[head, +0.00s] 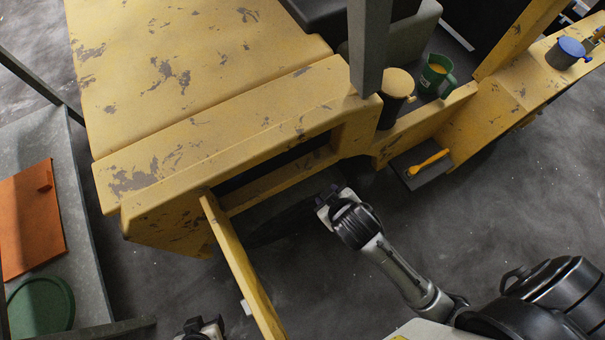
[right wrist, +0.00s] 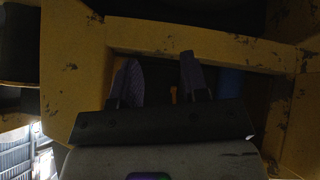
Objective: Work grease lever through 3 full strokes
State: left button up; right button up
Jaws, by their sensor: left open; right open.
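In the right wrist view, a narrow orange part (right wrist: 173,95), which may be the grease lever, shows inside the yellow-framed opening. It lies between the two fingers of my right gripper (right wrist: 158,80) in the picture; I see no contact. A second orange bit (right wrist: 121,72) is partly hidden by the left finger. A blue cylinder (right wrist: 231,80) stands in the dark to the right. In the head view, my right gripper (head: 325,205) is open before the machine's opening (head: 270,165). My left gripper (head: 203,328) is open at the bottom edge, partly cut off.
A yellow door or bar (head: 242,265) sticks out left of my right gripper. A dark shelf (head: 417,170) with an orange-yellow handle (head: 428,160) is on the right. A grey bench (head: 88,200) is on the left.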

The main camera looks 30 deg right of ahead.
jog(key=w+a+r+m+t, duration=0.1)
jog(key=w+a+r+t, duration=0.1)
jog(key=w, duration=0.5)
jog(key=w+a+r+m+t+y, duration=0.1)
jog(key=w+a+r+t, duration=0.1)
jog(key=w+r+t, duration=0.2)
jog(key=w+t, duration=0.3)
jog(key=shift+m+b, duration=0.4)
jog(key=shift+w+a, duration=0.1)
jog(key=shift+w, duration=0.1)
jog(key=shift+c, duration=1.2)
jog(key=c, duration=0.4)
jog(key=shift+s+f+b, duration=0.3)
jog(key=shift+f+b, duration=0.45)
jog(key=shift+f, duration=0.25)
jog(key=shift+s+f+b, duration=0.25)
jog(key=shift+f+b, duration=0.45)
jog(key=shift+f, duration=0.25)
